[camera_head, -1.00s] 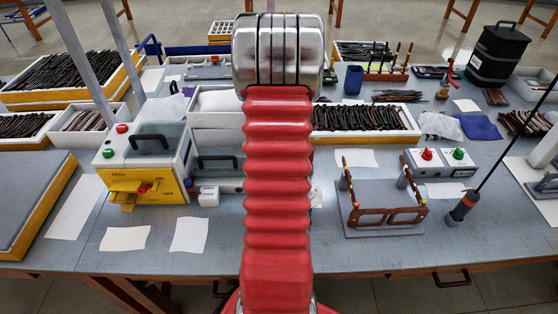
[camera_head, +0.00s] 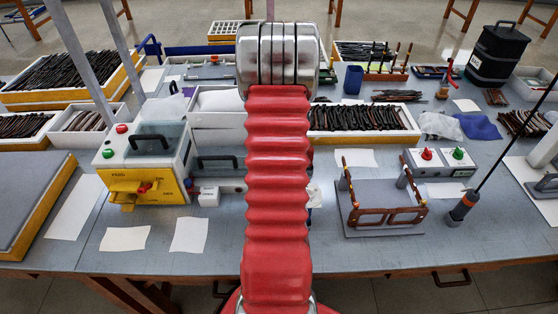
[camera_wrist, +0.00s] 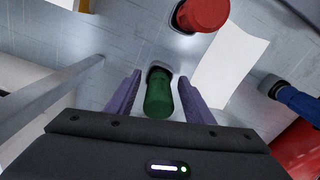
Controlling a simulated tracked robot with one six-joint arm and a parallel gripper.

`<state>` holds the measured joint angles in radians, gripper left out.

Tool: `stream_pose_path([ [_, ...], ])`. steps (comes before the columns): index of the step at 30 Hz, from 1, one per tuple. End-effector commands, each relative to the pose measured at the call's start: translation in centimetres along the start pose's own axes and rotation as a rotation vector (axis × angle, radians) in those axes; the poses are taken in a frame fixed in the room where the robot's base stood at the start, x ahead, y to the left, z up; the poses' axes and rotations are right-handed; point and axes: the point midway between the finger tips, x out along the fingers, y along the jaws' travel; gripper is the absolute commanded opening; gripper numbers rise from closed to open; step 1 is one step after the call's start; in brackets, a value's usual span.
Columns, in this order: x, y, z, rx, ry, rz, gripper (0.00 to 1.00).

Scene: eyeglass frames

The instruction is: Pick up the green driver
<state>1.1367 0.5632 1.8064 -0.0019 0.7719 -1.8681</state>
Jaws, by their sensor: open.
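The green driver (camera_wrist: 159,98) shows in the wrist view as a dark green handle between the two purple fingers of my gripper (camera_wrist: 159,78). The gripper is open, and a gap shows on each side of the handle. The driver's lower end is hidden by the gripper body. In the head view, my red arm hides the gripper, and I cannot make out the green driver there.
In the wrist view, a red-topped object (camera_wrist: 203,13) stands beyond the fingers and a blue-handled object (camera_wrist: 300,102) lies to the right. A white sheet (camera_wrist: 230,65) lies between them. In the head view, an eyeglass-frame fixture (camera_head: 385,215) stands right of my arm.

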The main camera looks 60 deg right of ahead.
Motion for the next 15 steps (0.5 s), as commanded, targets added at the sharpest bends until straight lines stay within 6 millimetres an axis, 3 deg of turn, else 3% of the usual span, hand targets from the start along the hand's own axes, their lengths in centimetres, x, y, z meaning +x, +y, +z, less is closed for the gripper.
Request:
stream_pose_path([
  [4,-0.02,0.01,-0.01,0.0,0.0,0.0,0.46],
  [15,-0.03,0.01,-0.02,0.0,0.0,0.0,0.2],
])
